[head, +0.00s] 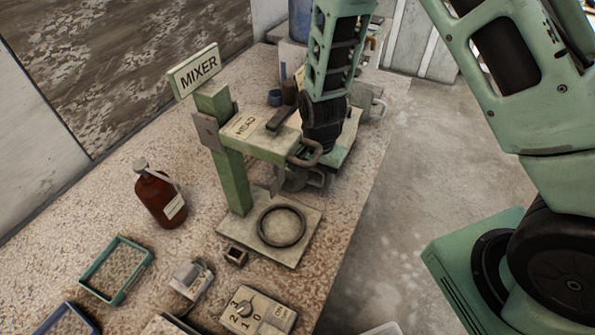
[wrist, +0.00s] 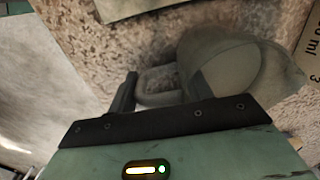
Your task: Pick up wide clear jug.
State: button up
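The wide clear jug (wrist: 225,68) shows large in the wrist view, a see-through grey vessel with its round body right of centre and its handle on the left. My gripper (wrist: 158,82) is at the handle side. One dark finger stands to the left of the handle and the other seems to be by the jug's body, with the handle between them. The fingers are apart; I see no clear grip on the handle. In the head view my wrist comes down behind the mixer head, which hides the fingers and most of the jug.
The green mixer stand (head: 234,173) with its overhanging head (head: 265,135) is close to my wrist. A brown bottle (head: 161,197), a green tray (head: 116,269) and a switch box (head: 252,312) stand on the speckled counter. A card marked in ml (wrist: 312,50) is beside the jug.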

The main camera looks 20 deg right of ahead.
jog(key=shift+c, duration=0.6)
jog(key=shift+r, duration=0.1)
